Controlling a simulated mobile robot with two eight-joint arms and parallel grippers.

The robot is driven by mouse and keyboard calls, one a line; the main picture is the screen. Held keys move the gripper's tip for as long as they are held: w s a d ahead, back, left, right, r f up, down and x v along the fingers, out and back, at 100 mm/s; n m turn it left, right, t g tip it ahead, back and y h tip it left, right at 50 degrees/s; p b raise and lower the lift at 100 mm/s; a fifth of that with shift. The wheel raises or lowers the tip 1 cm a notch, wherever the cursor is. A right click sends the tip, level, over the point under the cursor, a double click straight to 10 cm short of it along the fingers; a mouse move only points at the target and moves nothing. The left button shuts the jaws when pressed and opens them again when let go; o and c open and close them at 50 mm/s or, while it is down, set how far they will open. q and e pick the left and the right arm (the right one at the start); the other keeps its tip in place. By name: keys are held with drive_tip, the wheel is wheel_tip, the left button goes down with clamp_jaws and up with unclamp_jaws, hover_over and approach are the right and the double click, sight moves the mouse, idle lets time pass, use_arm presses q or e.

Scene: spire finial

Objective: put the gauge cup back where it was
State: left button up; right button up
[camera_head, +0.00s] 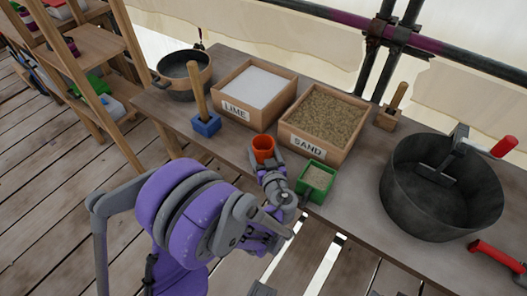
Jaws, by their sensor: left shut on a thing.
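An orange-red cup (263,147), which looks like the gauge cup, stands upright near the front edge of the bench, in front of the gap between the lime and sand boxes. My left gripper (265,162) is shut on the cup from the front. The arm hides its fingertips and the cup's lower part, so I cannot tell whether the cup touches the bench.
The lime box (258,87) and sand box (326,118) stand behind the cup. A green box (316,182) is close on its right, a blue block with a wooden handle (206,124) on its left. A black tub (437,195) stands right, a dark pot (183,74) left.

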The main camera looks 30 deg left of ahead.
use_arm(q)
drive_tip(key=o, duration=0.9)
drive_tip(key=shift+f, duration=0.15)
drive_tip(key=o, duration=0.3)
drive_tip(key=shift+r, duration=0.3)
drive_tip(key=v, duration=1.2)
drive_tip(key=shift+p, duration=0.4)
drive_tip(key=shift+f, duration=0.1)
